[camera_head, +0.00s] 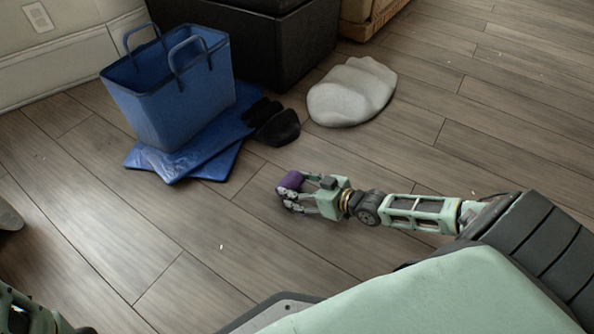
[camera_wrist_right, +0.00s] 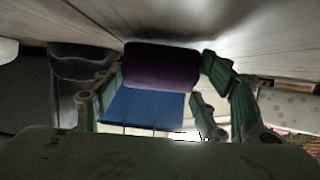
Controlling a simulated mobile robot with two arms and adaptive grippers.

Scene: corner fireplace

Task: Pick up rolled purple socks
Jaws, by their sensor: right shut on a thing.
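The rolled purple socks (camera_head: 290,181) are between the fingers of my right gripper (camera_head: 290,193) in the head view. My right gripper is shut on them, over the wooden floor. In the right wrist view the socks (camera_wrist_right: 160,66) are a dark purple roll, lying across between the two green fingers (camera_wrist_right: 160,75). I cannot tell how far they are from the floor. Part of my left arm shows at the lower left corner of the head view, but its fingers do not show.
A blue bag (camera_head: 180,95) with two handles stands on flat blue items (camera_head: 200,165). Dark rolled items (camera_head: 277,128) and a pale lumpy cushion (camera_head: 350,92) lie behind my right gripper. A black box-like piece (camera_head: 255,45) stands at the back. The floor (camera_head: 220,225) left of the gripper is mostly clear.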

